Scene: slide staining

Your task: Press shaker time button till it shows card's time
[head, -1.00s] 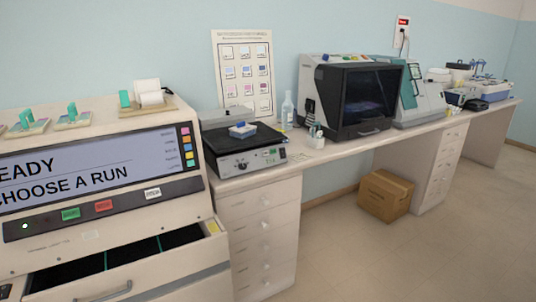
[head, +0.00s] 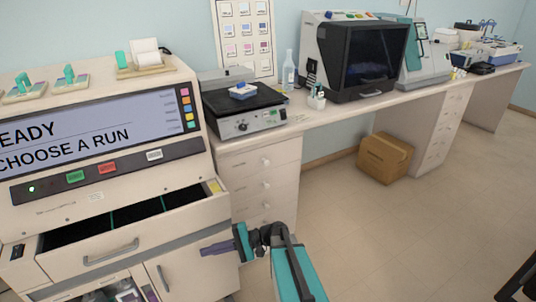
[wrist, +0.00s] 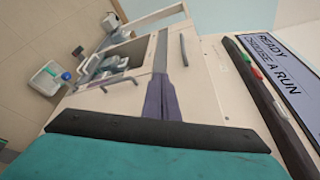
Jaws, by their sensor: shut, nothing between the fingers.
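The shaker (head: 246,108) is a black-topped box with a pale front panel on the bench, right of the stainer. A round knob and a small display (head: 271,114) show on its front, too small to read. A blue and white tray (head: 243,91) sits on its platform. A small pale card (head: 303,117) appears to lie on the bench right of the shaker; its text is unreadable. My gripper (head: 204,250) is low in front of the stainer's cabinet, well below the shaker and apart from it. Its purple fingers (wrist: 161,98) are together and empty in the wrist view.
The stainer (head: 110,150) stands at the left with its drawer (head: 110,257) pulled open. A bottle (head: 288,71), a pen cup (head: 317,101) and a dark-windowed machine (head: 360,62) stand right of the shaker. A cardboard box (head: 385,157) is on the floor. Floor at the right is mostly clear.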

